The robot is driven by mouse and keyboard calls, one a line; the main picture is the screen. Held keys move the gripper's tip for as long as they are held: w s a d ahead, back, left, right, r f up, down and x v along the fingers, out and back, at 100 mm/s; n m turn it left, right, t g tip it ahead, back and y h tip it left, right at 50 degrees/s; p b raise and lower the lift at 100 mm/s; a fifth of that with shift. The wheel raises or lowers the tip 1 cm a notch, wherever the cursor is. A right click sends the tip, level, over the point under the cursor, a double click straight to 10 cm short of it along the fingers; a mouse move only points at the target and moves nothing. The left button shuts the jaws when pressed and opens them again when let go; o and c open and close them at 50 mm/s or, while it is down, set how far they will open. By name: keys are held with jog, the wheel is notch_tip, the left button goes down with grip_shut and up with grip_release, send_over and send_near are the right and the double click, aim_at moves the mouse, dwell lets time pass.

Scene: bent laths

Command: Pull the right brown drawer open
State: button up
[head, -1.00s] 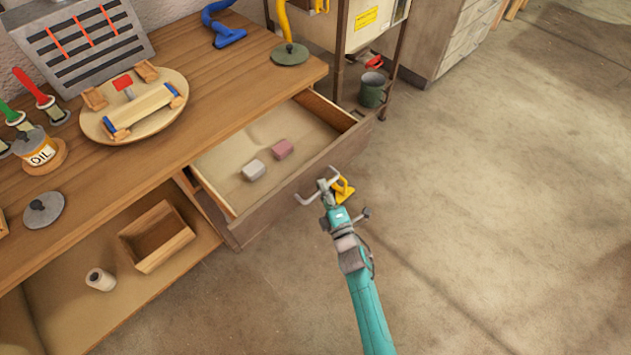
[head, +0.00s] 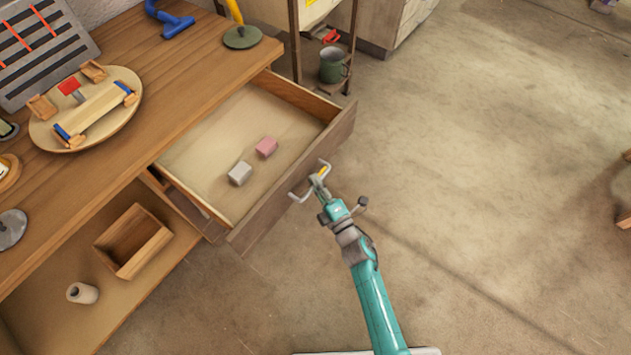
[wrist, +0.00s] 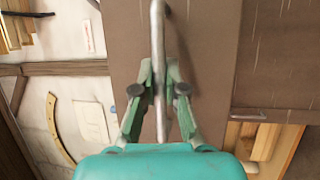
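The brown drawer (head: 290,190) stands pulled out from under the right part of the wooden workbench. A white block (head: 240,173) and a pink block (head: 266,147) lie on its floor. Its metal bar handle (head: 301,197) is on the front face and also crosses the wrist view (wrist: 158,45). My gripper (head: 318,181) is at the handle's middle. In the wrist view my gripper (wrist: 159,88) has a finger on each side of the bar, closed on it.
The bench top holds a round wooden board (head: 38,130) with a small clamp-like piece, and a blue tool (head: 172,22). An open wooden box (head: 125,262) and a white spool (head: 82,293) sit on the lower shelf.

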jog(key=o, duration=0.5)
jog(key=shift+v, duration=6)
jog(key=s+d+r+m+h, duration=0.35)
jog(key=s+m, duration=0.35)
jog(key=s, duration=0.3)
jog(key=s+d+r+m+h, duration=0.35)
jog(key=s+m, duration=0.25)
jog(key=s, duration=0.4)
jog(key=s+d+r+m+g+h, duration=0.1)
jog(key=s+r+m, duration=0.2)
jog(key=s, duration=0.1)
jog(key=s+d+r+m, duration=0.1)
jog(key=s+r+m, duration=0.2)
jog(key=s, duration=0.1)
jog(key=s+d+r+m+g+h, duration=0.1)
jog(key=s+d+r+m, duration=0.1)
jog(key=s+r+m, duration=0.2)
jog(key=shift+d+r+g+h, duration=0.1)
jog(key=shift+g+h, duration=0.2)
